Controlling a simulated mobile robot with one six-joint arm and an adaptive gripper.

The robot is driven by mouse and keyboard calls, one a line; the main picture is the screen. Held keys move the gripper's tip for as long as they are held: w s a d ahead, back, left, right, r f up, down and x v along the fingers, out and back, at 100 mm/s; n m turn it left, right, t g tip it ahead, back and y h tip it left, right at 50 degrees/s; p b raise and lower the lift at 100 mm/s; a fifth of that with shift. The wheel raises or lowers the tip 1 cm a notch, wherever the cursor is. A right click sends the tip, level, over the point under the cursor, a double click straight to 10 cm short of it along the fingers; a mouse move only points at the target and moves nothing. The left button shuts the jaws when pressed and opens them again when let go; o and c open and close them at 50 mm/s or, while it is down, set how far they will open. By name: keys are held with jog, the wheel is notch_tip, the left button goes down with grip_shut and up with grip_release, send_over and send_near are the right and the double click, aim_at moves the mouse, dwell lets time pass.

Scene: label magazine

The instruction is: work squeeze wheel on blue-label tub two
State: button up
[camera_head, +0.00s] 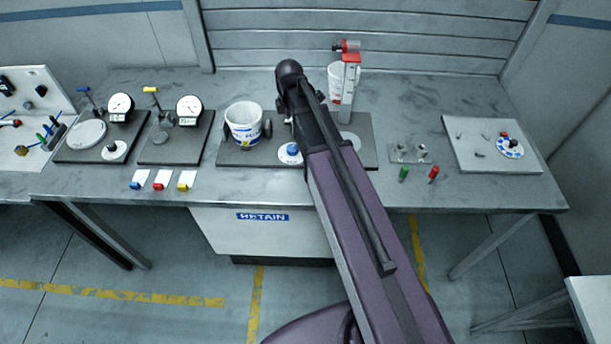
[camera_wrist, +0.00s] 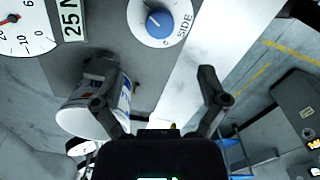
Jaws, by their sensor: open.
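A white tub with a blue label (camera_head: 243,125) stands upright between dark pads on a dark grey base plate (camera_head: 232,158). In the wrist view a white tub with blue print (camera_wrist: 88,115) lies partly behind the left finger; I cannot tell if they touch. A blue knob on a white round dial (camera_head: 291,149) sits right of the tub on the same plate. A blue knob (camera_wrist: 158,22) on a dial marked SIDE shows at the top of the wrist view. My gripper (camera_wrist: 156,78) is open, with nothing between its fingers.
A red-marked tub (camera_head: 334,85) and a red-topped post (camera_head: 350,82) stand behind my arm. Two dial-gauge stations (camera_head: 121,108) (camera_head: 188,110) stand left. Coloured tags (camera_head: 160,180) lie along the front edge.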

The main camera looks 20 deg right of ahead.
jog(key=s+f+m+b, duration=0.2)
jog(key=s+m, duration=0.2)
jog(key=s+f+m+b, duration=0.2)
jog(key=s+m+b, duration=0.1)
jog(key=s+m, duration=0.1)
jog(key=s+f+m+b, duration=0.2)
jog(key=s+m, duration=0.2)
jog(key=m, duration=0.2)
jog(key=shift+s+f, duration=0.35)
jog(key=shift+f, duration=0.05)
jog(key=shift+s+f+m+b, duration=0.65)
jog(key=shift+s+m, duration=0.2)
jog(key=shift+m, duration=0.2)
jog(key=shift+s+f+m+b, duration=0.5)
jog(key=shift+s+m+b, duration=0.25)
jog(key=shift+m, duration=0.3)
jog(key=shift+r, duration=0.1)
dwell(2.9)
